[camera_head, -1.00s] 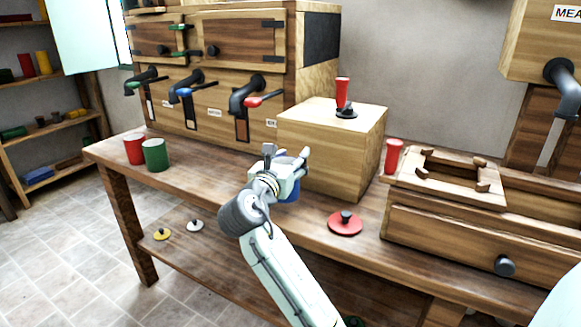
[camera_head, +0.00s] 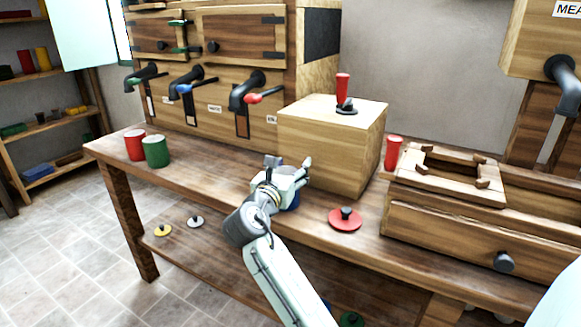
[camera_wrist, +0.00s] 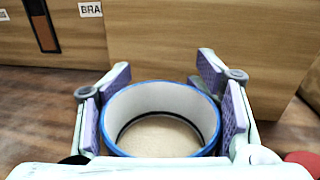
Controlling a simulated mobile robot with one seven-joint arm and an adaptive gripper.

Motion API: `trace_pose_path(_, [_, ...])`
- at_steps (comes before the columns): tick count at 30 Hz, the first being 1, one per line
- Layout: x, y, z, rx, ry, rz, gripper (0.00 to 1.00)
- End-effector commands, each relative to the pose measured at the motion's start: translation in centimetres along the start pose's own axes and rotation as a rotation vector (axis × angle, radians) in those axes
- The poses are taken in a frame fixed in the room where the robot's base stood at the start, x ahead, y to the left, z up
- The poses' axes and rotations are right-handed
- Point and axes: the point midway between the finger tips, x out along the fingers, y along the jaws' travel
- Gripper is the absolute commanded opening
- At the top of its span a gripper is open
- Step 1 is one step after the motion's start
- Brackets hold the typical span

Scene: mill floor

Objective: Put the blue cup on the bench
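The blue cup (camera_wrist: 160,88) is between the purple-padded fingers of my gripper (camera_wrist: 160,100), which press on its two sides. In the wrist view I look down into it: blue rim, white inner wall, a beige surface inside. In the head view the blue cup (camera_head: 291,202) is mostly hidden behind my gripper (camera_head: 289,165); its lower blue part shows close to the bench top. I cannot tell whether its base touches. The wooden bench (camera_head: 215,182) runs under it, and the cup is in front of the wooden box.
The wooden box (camera_head: 330,150) with a red-handled lever stands just behind the cup. A red lid (camera_head: 345,219) lies to the right. A red cup (camera_head: 135,146) and a green cup (camera_head: 156,152) stand at the left end. Bench space between them and my gripper is clear.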

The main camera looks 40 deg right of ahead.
Motion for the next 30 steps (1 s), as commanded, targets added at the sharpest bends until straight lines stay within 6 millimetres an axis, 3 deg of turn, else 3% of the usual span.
trace_pose_path(7, [0.0,0.0,0.0,0.0,0.0,0.0,0.75])
trace_pose_path(18, [0.0,0.0,0.7,0.0,-0.001,0.0,0.75])
trace_pose_path(23, [-2.3,0.1,0.2,0.003,0.0,0.003,0.75])
trace_pose_path(30, [-7.7,0.1,0.2,0.003,-0.001,0.004,0.75])
